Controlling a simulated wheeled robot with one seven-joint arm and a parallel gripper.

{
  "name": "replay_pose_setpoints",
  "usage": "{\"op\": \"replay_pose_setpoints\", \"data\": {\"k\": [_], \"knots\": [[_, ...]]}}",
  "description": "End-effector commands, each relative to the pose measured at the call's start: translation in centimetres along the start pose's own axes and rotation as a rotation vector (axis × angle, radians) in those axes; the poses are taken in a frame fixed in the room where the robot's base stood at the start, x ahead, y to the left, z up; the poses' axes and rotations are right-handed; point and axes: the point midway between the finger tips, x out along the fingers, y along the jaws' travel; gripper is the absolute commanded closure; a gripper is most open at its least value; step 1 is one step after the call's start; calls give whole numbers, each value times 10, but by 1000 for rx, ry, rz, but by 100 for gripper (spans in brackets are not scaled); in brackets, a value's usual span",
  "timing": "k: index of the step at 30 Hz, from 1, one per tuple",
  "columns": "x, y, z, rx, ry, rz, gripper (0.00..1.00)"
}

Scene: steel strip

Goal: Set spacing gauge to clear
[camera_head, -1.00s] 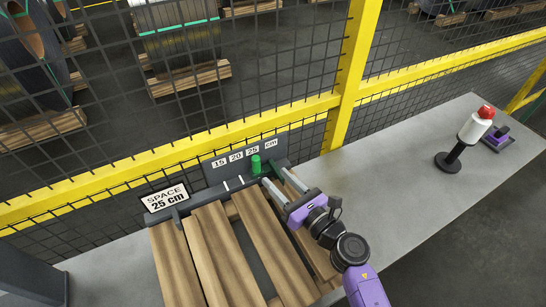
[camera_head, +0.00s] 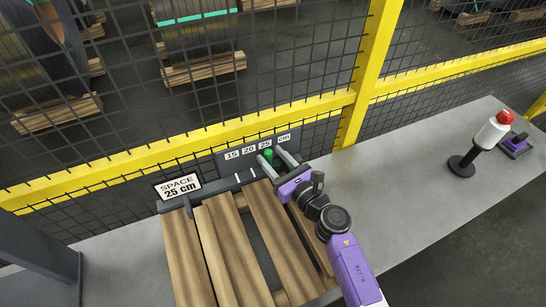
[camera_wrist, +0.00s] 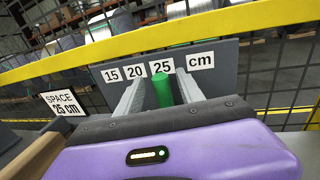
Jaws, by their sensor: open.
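The spacing gauge is a grey plate (camera_head: 240,155) marked 15, 20, 25 and cm, with a rail below it bearing white marks. A green peg (camera_head: 268,154) stands upright at the rail, near the 25 label; in the wrist view the peg (camera_wrist: 163,91) appears just below 25. My open gripper (camera_head: 273,161) has one finger on each side of the peg. In the wrist view the gripper (camera_wrist: 160,88) shows gaps that look narrow, and contact is unclear. A sign (camera_head: 180,187) reads SPACE 25 cm.
Wooden slats (camera_head: 225,245) lie below the gauge, under my arm. A yellow-framed mesh fence (camera_head: 180,138) runs behind. The bench between is clear.

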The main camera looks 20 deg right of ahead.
Motion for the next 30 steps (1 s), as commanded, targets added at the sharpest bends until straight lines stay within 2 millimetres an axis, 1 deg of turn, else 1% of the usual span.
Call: {"op": "replay_pose_setpoints", "data": {"k": [4, 5, 6, 8, 9, 11, 12, 30], "knots": [[0, 0, 0, 0, 0, 0, 55], [0, 0, 0, 0, 0, 0, 57], [0, 0, 0, 0, 0, 0, 65], [0, 0, 0, 0, 0, 0, 76], [0, 0, 0, 0, 0, 0, 84], [0, 0, 0, 0, 0, 0, 96], [0, 0, 0, 0, 0, 0, 100], [0, 0, 0, 0, 0, 0, 100]]}}
